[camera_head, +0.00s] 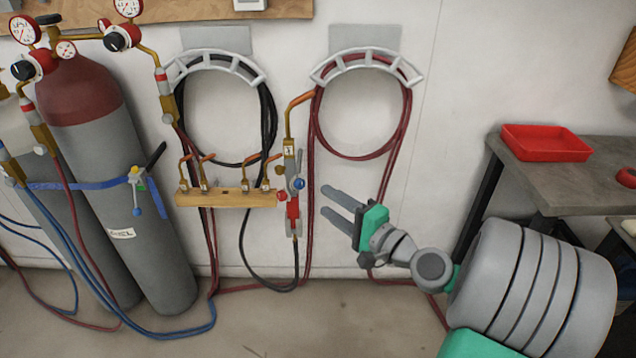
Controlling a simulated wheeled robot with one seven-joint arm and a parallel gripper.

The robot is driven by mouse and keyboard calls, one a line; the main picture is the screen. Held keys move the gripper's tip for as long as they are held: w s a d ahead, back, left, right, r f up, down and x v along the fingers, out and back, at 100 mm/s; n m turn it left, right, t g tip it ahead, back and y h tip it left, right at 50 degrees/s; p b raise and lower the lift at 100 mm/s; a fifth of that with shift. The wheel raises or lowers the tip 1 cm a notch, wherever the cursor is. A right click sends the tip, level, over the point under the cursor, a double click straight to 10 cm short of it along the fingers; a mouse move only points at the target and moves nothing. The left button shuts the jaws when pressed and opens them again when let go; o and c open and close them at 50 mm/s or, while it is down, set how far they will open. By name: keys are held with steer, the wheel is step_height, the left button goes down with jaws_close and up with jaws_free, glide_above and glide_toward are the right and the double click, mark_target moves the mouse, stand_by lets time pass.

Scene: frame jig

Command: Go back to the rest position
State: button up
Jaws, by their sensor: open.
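My gripper (341,204) is open and empty. Its two grey fingers point up and left from a green body, in front of the pale wall. The fingers are apart, with nothing between them. My arm comes in from the lower right.
Gas cylinders (125,190) with gauges stand at left, held by a blue strap. Coiled black hose (268,115) and red hose (405,110) hang on wall hooks. A wooden rack (225,198) holds several small nozzles. A grey table (570,180) with a red tray (546,143) stands at right.

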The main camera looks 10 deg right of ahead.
steer(key=s+a+f+n+g+p, duration=0.2)
steer(key=a+n+g+p, duration=0.3)
steer(key=a+n+g, duration=0.15)
steer(key=s+d+r+n+g+h+p, duration=0.2)
steer(key=s+r+g+h+p, duration=0.1)
steer(key=s, duration=0.3)
steer(key=s+d+r+n+g+h+p, duration=0.2)
steer(key=s+r+n+g+h+p, duration=0.1)
steer(key=s+h, duration=0.3)
steer(key=shift+s+d+n+p, duration=0.35)
steer(key=shift+s+p, duration=0.2)
steer(key=shift+s, duration=0.25)
steer(key=shift+c, duration=0.2)
